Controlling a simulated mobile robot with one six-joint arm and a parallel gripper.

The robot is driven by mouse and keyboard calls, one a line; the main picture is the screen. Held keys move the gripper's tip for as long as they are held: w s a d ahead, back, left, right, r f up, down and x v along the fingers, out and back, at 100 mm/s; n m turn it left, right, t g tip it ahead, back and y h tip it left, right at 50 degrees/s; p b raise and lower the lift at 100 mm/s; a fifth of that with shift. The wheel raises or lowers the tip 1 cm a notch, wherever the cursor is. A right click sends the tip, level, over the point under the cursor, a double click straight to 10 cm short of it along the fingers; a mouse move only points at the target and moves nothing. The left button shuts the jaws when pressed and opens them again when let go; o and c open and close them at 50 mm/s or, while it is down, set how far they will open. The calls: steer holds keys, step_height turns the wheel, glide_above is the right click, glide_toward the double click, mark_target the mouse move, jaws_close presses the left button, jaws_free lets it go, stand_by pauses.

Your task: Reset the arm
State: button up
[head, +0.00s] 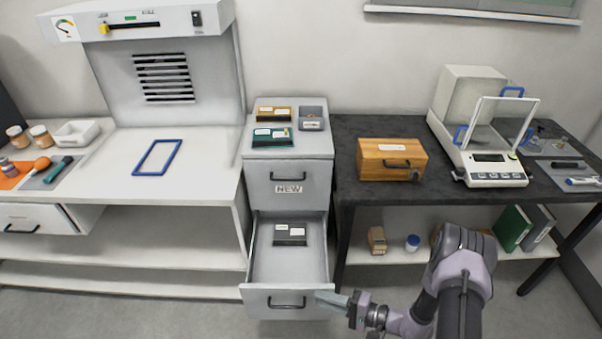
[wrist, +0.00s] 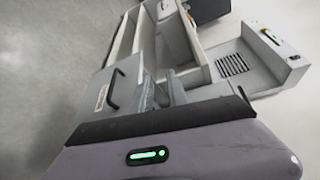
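My gripper (head: 330,298) is low at the front right corner of the open lower drawer (head: 262,297), to the right of its dark handle (head: 287,304). In the wrist view the two grey fingers (wrist: 160,88) stand apart with a gap and nothing between them, so my gripper is open. The drawer front and handle (wrist: 112,90) show just beyond the fingers there. Whether a finger touches the drawer front I cannot tell. My arm reaches in from the bottom right of the head view.
The drawer belongs to a grey cabinet (head: 287,185) and holds a dark labelled box (head: 290,235). A black table (head: 400,205) at right carries a wooden box (head: 391,159) and a balance (head: 492,170). A white bench (head: 200,190) is at left. Open floor lies in front.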

steer(key=s+a+r+n+g+h, duration=0.2)
steer(key=s+r+n+g, duration=0.15)
steer(key=r, duration=0.95)
steer(key=s+a+r+n+g+h, duration=0.1)
steer(key=s+r+n+g+h, duration=0.2)
steer(key=r, duration=1)
steer(key=s+d+r+m+t+h, duration=0.3)
steer(key=s+d+r+t+h, duration=0.2)
steer(key=s+r, duration=0.6)
step_height(320, 180, up, 3)
steer(key=h, duration=0.2)
steer(key=shift+s+h, duration=0.3)
steer(key=shift+h, duration=0.1)
